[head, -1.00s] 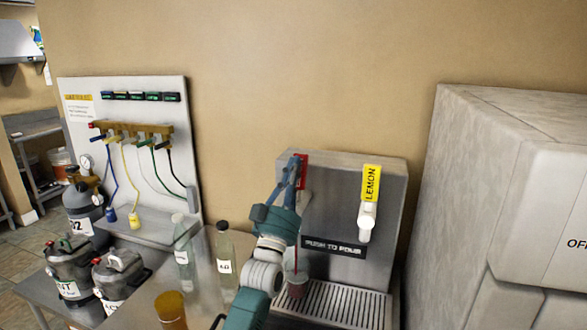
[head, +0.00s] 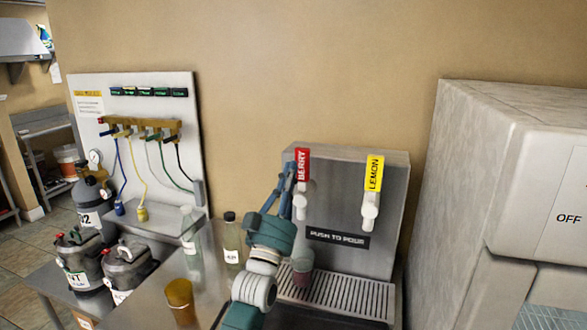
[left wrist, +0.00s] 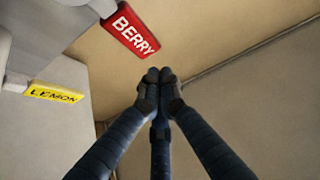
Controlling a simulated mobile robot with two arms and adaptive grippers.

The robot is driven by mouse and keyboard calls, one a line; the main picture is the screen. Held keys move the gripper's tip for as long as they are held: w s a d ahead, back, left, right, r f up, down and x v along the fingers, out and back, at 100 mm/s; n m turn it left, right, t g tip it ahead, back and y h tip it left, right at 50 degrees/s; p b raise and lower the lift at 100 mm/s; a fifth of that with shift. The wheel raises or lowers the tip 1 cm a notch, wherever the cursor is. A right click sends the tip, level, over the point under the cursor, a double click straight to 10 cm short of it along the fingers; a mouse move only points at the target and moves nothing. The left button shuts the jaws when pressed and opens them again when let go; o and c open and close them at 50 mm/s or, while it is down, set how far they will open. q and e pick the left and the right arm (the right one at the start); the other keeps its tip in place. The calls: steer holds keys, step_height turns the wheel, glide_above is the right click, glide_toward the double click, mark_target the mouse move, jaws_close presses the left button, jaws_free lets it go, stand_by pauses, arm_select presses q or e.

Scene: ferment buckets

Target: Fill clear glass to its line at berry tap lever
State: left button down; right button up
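The clear glass (head: 302,272) stands on the drip tray under the berry tap, with dark pinkish-red drink in it. My arm partly hides it, and its line is too small to make out. The red BERRY lever (head: 302,166) is upright above its white spout (head: 299,203); no stream shows below the spout. My left gripper (head: 288,178) is just left of the lever. In the left wrist view its fingertips (left wrist: 160,77) are together with nothing between them, apart from the berry lever (left wrist: 134,30). My right gripper is out of view.
The yellow LEMON lever (head: 374,173) is right of the berry one, also in the left wrist view (left wrist: 54,93). Bottles (head: 231,240) and an amber cup (head: 180,300) stand left of the dispenser (head: 340,265). A large grey machine (head: 470,170) is at right.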

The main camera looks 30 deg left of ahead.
arm_select(q)
steer(key=s, duration=0.1)
steer(key=s+f+b, duration=0.1)
steer(key=s, duration=0.1)
steer(key=s+d, duration=0.1)
steer(key=s, duration=0.1)
steer(key=shift+s+d+f, duration=0.1)
steer(key=shift+s+f, duration=0.05)
steer(key=shift+f, duration=0.2)
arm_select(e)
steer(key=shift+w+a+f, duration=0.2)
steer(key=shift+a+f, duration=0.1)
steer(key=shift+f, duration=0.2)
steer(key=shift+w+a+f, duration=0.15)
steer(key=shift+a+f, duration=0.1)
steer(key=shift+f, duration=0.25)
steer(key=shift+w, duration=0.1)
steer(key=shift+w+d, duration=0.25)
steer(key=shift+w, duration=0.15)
